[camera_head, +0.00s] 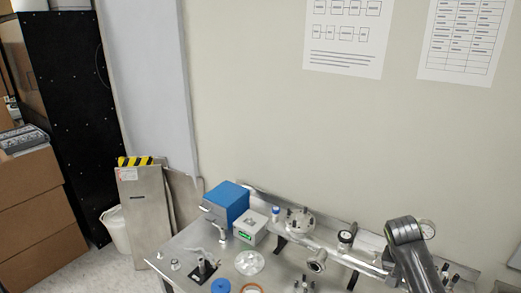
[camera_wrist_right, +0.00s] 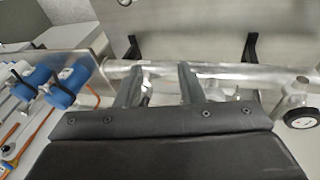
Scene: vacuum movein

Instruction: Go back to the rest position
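My right gripper (camera_wrist_right: 159,80) shows in the right wrist view with its two dark fingers apart and nothing seen clasped between them. A silvery metal tube (camera_wrist_right: 222,72) runs across just beyond the fingertips; I cannot tell whether they touch it. In the head view a dark grey link of my right arm (camera_head: 408,232) rises at the lower right, over the bench. The right gripper itself cannot be made out there. My left arm and gripper are in neither view.
A metal bench (camera_head: 180,249) holds a blue box (camera_head: 228,200), a small grey device (camera_head: 250,228), a flanged chamber (camera_head: 300,223) and loose fittings. A gauge (camera_wrist_right: 303,117) and blue-capped parts (camera_wrist_right: 60,94) flank the right gripper. Cardboard boxes (camera_head: 35,205) stand at the left.

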